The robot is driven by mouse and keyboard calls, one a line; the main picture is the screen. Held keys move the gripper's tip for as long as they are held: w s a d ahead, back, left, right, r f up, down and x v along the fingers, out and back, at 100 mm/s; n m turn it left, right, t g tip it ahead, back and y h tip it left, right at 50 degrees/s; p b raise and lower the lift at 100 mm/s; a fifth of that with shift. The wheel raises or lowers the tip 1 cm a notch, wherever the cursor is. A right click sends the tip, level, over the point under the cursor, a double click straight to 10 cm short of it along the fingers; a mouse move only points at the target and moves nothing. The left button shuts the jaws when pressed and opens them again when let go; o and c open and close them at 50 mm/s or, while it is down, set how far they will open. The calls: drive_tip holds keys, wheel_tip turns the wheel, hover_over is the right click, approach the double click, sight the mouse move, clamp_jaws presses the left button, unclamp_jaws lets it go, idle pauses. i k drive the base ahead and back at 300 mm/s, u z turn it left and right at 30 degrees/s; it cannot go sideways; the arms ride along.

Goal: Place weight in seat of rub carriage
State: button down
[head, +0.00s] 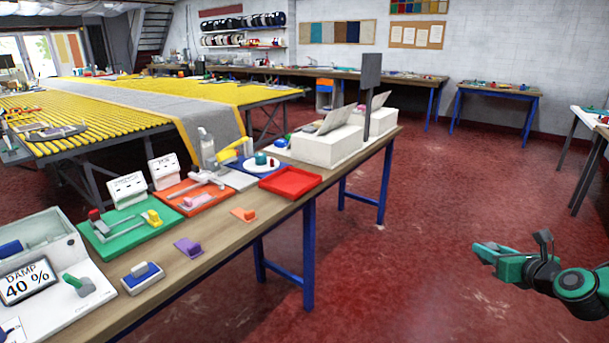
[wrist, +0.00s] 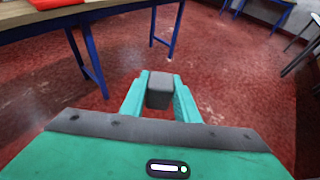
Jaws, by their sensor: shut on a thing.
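My gripper (head: 488,253) is at the right of the head view, out over the red floor and well clear of the workbench. In the wrist view its teal fingers (wrist: 159,95) are shut on a dark grey block (wrist: 159,90), which looks like the weight. The rub carriage cannot be told for sure. A grey rail device with a red block (head: 96,215) lies on the green mat (head: 135,238), and another pale device (head: 205,177) lies on the orange mat (head: 222,205). Any seat is too small to make out.
The wooden workbench (head: 222,238) with blue legs also carries a red tray (head: 291,183), a purple piece (head: 188,247), a blue-and-white block (head: 142,275) and a box marked DAMP 40 % (head: 28,283). The red floor (head: 400,270) between bench and gripper is clear.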

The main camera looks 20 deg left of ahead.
sight(204, 175)
drive_tip(key=u, duration=1.45)
drive_tip(key=i, duration=0.5)
drive_tip(key=u, duration=0.25)
